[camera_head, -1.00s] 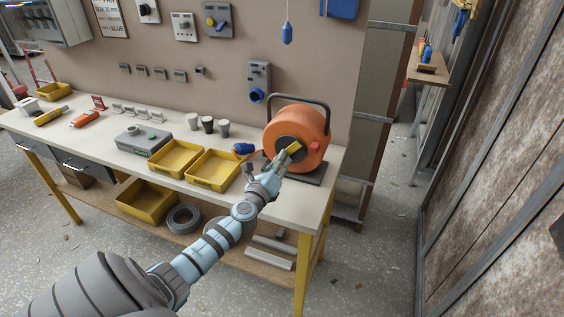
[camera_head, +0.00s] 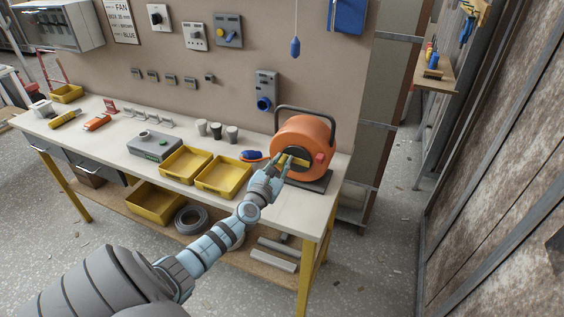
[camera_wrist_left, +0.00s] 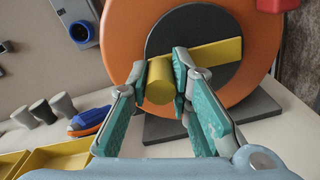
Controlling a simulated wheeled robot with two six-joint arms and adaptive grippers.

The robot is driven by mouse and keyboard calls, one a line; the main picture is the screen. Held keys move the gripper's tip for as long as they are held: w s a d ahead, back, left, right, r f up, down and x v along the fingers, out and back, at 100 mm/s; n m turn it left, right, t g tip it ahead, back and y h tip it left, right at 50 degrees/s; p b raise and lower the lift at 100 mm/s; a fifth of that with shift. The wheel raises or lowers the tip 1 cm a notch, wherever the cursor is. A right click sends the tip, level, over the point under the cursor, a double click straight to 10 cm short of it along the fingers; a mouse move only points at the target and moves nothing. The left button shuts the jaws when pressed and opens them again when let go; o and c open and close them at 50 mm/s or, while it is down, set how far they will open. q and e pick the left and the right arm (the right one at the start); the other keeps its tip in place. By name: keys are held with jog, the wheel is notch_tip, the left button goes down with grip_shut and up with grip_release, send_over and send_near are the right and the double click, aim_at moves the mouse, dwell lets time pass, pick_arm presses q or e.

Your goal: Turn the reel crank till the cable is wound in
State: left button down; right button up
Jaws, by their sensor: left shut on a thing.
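The orange cable reel (camera_head: 314,135) stands on the right end of the workbench, with a dark hub and a black carrying frame. In the left wrist view its yellow crank arm (camera_wrist_left: 218,52) crosses the dark hub (camera_wrist_left: 200,25) and the round yellow crank handle (camera_wrist_left: 160,82) sticks out on the left. My left gripper (camera_head: 281,163) is shut on this handle, one finger on each side in the left wrist view (camera_wrist_left: 160,70). I cannot make out the wound cable. My right gripper is not in view.
Two yellow trays (camera_head: 223,176) and a grey box (camera_head: 152,145) sit on the workbench (camera_head: 310,205) left of the reel. Several cups (camera_head: 216,131) stand behind them. A blue pendant (camera_head: 295,47) hangs above.

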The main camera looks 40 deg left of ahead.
pick_arm(q)
jog(key=shift+w+d+r+m+p, duration=0.1)
jog(key=shift+r+m+p, duration=0.2)
jog(key=shift+m, duration=0.45)
jog(key=shift+s+r+m+p, duration=0.1)
jog(key=shift+r+m+p, duration=0.2)
jog(key=shift+m, duration=0.5)
jog(key=shift+w+d+r+m+p, duration=0.15)
jog(key=shift+m+p, duration=0.25)
jog(key=shift+m, duration=0.35)
jog(key=shift+a, duration=0.1)
jog(key=c, duration=1.4)
grip_release()
jog(key=shift+c, duration=0.2)
jog(key=v, duration=1.2)
